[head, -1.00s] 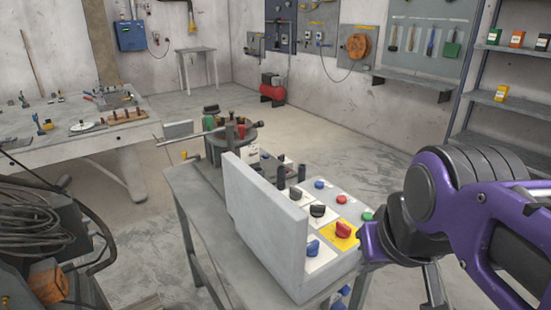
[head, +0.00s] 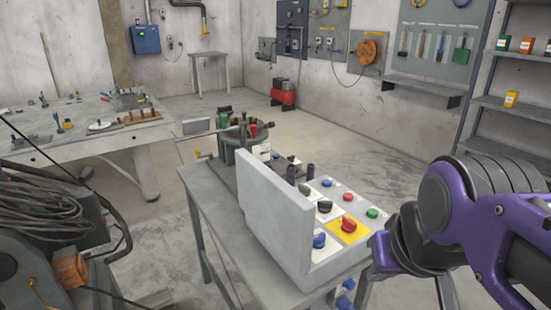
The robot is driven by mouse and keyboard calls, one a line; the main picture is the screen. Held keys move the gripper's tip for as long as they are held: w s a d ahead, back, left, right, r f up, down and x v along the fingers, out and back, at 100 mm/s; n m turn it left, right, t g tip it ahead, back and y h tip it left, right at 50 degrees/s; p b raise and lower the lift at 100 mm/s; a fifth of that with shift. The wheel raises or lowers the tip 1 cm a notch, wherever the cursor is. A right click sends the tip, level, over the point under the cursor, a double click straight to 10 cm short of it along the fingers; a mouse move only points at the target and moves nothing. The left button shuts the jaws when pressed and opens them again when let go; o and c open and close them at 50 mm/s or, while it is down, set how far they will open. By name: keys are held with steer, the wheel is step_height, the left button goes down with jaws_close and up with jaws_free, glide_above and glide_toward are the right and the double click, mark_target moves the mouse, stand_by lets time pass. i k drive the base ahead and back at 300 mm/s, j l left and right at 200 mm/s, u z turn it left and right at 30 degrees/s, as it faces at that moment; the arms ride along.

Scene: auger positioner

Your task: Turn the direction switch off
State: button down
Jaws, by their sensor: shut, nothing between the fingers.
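A control panel (head: 285,215) with a tall pale grey back plate stands on a narrow grey table. Its top carries a blue rotary knob (head: 319,240) on a white plate, a red rotary knob (head: 348,224) on a yellow plate and a black rotary knob (head: 324,207) on a white plate. Their labels are too small to read, so I cannot tell which is the direction switch. Small blue, red and green buttons (head: 372,212) line the right side. My purple arm reaches in from the right, beside the panel. I cannot make out my gripper's fingertips.
The narrow table (head: 205,205) also bears a round fixture (head: 245,150) with coloured posts behind the panel. A workbench (head: 75,145) with tools stands at the left. A dark machine with coiled cables (head: 45,215) fills the lower left. Open floor lies behind the panel.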

mark_target(325, 207)
steer(key=k+j+u, duration=0.1)
steer(key=k+u, duration=0.4)
steer(key=u, duration=1.35)
steer(key=l+u, duration=0.25)
steer(key=u, duration=0.15)
steer(key=k+l+u, duration=0.15)
steer(key=u, duration=0.2)
steer(key=k+l, duration=0.25)
steer(key=l, duration=0.2)
steer(key=k+l, duration=0.25)
steer(key=l, duration=0.15)
steer(key=k+l, duration=0.25)
steer(key=l, duration=0.2)
steer(key=k+l, duration=0.2)
steer(key=l, duration=0.25)
steer(key=k+l, duration=0.25)
steer(key=l, duration=0.15)
steer(key=k+l, duration=0.25)
steer(key=l, duration=0.2)
steer(key=k+l, duration=0.25)
steer(key=l, duration=0.2)
steer(key=k+l, duration=0.25)
steer(key=l, duration=0.2)
